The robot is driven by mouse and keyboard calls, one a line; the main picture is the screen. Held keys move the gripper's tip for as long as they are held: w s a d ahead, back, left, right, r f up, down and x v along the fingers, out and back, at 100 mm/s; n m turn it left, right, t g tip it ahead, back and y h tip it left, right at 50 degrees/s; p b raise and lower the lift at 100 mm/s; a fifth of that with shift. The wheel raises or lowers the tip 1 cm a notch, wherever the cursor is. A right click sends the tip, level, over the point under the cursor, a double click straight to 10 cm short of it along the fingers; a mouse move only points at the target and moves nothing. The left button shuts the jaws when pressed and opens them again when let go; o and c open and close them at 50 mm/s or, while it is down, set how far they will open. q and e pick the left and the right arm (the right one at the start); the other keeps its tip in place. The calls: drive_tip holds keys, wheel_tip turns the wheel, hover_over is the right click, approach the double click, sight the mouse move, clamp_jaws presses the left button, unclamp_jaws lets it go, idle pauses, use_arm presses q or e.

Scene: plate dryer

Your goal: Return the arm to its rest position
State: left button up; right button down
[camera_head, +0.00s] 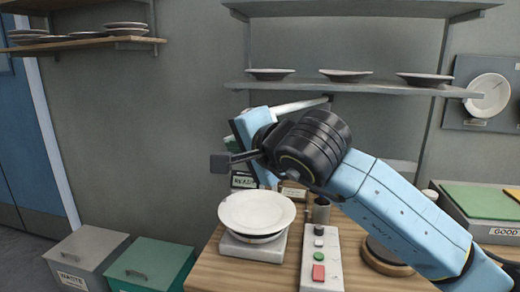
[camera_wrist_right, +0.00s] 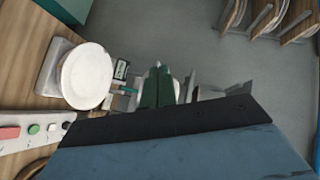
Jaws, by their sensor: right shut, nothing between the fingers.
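My right arm comes in from the lower right in the head view, bent at a black joint, with its hand raised behind and above the workbench. My right gripper (camera_head: 231,144) is mostly hidden behind the blue hand. In the right wrist view its green fingers (camera_wrist_right: 158,82) are together, with nothing between them. A white plate (camera_head: 257,211) sits on a grey device (camera_head: 254,247) on the bench, below the hand and apart from it. The plate also shows in the right wrist view (camera_wrist_right: 87,76). My left gripper is not in view.
A wooden workbench (camera_head: 215,272) carries a button box (camera_head: 320,262) with red and green buttons. A wall shelf (camera_head: 300,86) with plates is behind the arm. A grey bin (camera_head: 88,252) and a green bin (camera_head: 152,268) stand at the left. A green-topped box (camera_head: 480,203) is at the right.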

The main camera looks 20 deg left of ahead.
drive_tip(key=s+d+r+m+g+y, duration=0.2)
drive_tip(key=s+d+m+g+y, duration=0.15)
drive_tip(key=s+m+y, duration=0.55)
drive_tip(key=w+d+m+t+y, duration=0.2)
drive_tip(key=w+d+m+t, duration=0.1)
drive_tip(key=d+m+t, duration=0.8)
drive_tip(key=w+d+f+m+t+h, duration=0.1)
drive_tip(key=w+d+f+m+h, duration=0.1)
drive_tip(key=d+f+m+h, duration=1.25)
drive_tip(key=w+d+f+m+t+h, duration=0.1)
drive_tip(key=d+f+m+h, duration=0.7)
drive_tip(key=m, duration=1.3)
drive_tip(key=s+d+f+m+g+h, duration=0.3)
drive_tip(key=s+f+m+g, duration=0.4)
drive_tip(key=f, duration=0.6)
drive_tip(key=s+f+m+g+y, duration=0.15)
drive_tip(key=s+f+g, duration=0.3)
drive_tip(key=s, duration=0.45)
drive_tip(key=s+f+m+g+y, duration=0.15)
drive_tip(key=s+f+g, duration=0.35)
drive_tip(key=s, duration=0.5)
wheel_tip(320, 180, down, 24)
drive_tip(key=s, duration=0.1)
drive_tip(key=s+d+f+g, duration=0.1)
drive_tip(key=s+d+f, duration=0.2)
drive_tip(key=s+f, duration=1.2)
drive_tip(key=shift+s+d+f+n, duration=0.15)
drive_tip(key=shift+s+f+n, duration=0.2)
drive_tip(key=shift+s, duration=0.6)
